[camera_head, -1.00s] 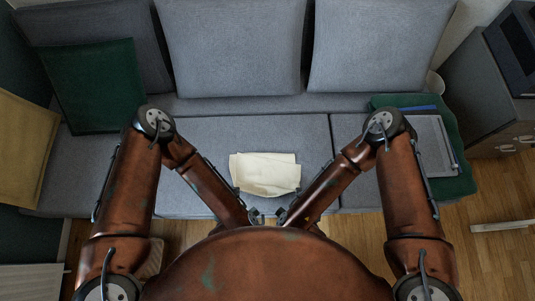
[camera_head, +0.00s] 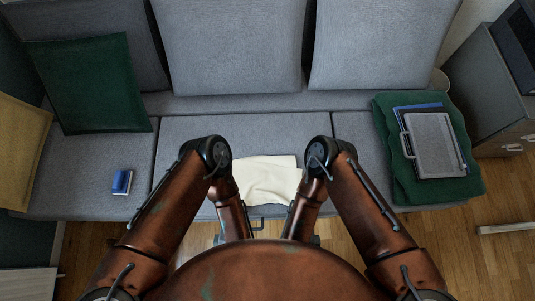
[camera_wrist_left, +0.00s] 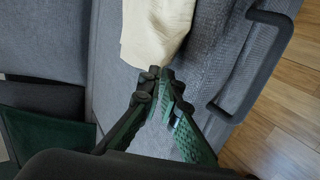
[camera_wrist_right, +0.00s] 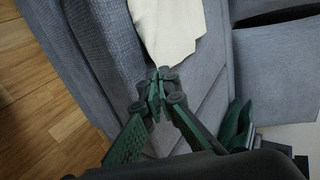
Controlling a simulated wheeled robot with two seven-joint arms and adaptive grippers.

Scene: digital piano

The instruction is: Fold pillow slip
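The pillow slip is a cream cloth (camera_head: 268,178) lying on the middle seat of the grey sofa, towards its front edge. My arms partly hide it in the head view. In the left wrist view, the fingertips of my left gripper (camera_wrist_left: 162,76) are together at a lower corner of the slip (camera_wrist_left: 157,30). In the right wrist view, the fingertips of my right gripper (camera_wrist_right: 158,78) are together at a tapering corner of the slip (camera_wrist_right: 168,30). Both grippers appear shut on the cloth; the pinched bits are hidden. My forearms hide both grippers in the head view.
A small blue item (camera_head: 122,182) lies on the left seat. A dark green cushion (camera_head: 92,84) leans at the left. A green cloth (camera_head: 455,180) bears a grey tray-like item (camera_head: 435,145) at the right. A dark handle-like bar (camera_wrist_left: 230,114) is by the sofa's front edge.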

